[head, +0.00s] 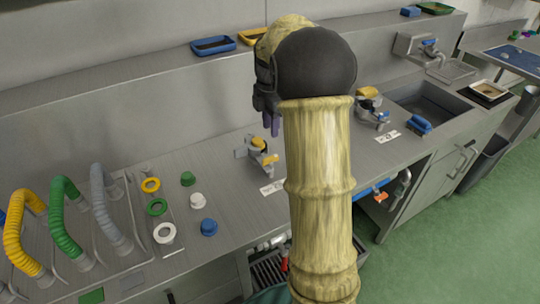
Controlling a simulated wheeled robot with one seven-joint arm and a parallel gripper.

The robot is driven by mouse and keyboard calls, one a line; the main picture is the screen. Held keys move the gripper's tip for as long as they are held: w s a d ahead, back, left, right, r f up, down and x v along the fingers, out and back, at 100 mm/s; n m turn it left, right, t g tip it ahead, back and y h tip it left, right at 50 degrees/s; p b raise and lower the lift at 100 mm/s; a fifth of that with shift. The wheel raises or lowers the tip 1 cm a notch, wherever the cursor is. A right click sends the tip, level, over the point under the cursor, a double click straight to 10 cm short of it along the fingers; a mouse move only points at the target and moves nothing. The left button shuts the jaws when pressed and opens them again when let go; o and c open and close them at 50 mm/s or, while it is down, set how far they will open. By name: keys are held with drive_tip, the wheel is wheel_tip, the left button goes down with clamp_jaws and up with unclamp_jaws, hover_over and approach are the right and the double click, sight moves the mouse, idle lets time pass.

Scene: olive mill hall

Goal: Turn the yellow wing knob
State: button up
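A yellow wing knob (258,142) sits on a small grey metal fitting on the steel counter, left of my arm. A second yellow knob (368,91) sits on a similar fitting to the right of my arm. I cannot tell from this view which one the task names. My gripper (271,127) shows only in part at the left of my arm's dark joint, with its purplish fingers pointing down. It appears above and behind the left fitting, with no clear contact. Its opening cannot be made out, and my arm hides much of the middle counter.
Yellow, green and grey hoses (68,218) stand at the left, beside coloured rings (157,208) and caps (197,200). White labels (271,188) lie before the fittings. A blue brush (419,124) lies by the sink (428,103). Trays (213,45) sit on the back ledge.

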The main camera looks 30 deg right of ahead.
sight(270, 157)
wheel_tip(270, 157, down, 10)
drive_tip(key=shift+a+f, duration=0.15)
drive_tip(key=shift+f, duration=0.05)
drive_tip(key=shift+s+d+f, duration=0.1)
drive_tip(key=shift+d+f, duration=0.1)
drive_tip(key=shift+f, duration=0.5)
drive_tip(key=shift+a, duration=0.1)
clamp_jaws()
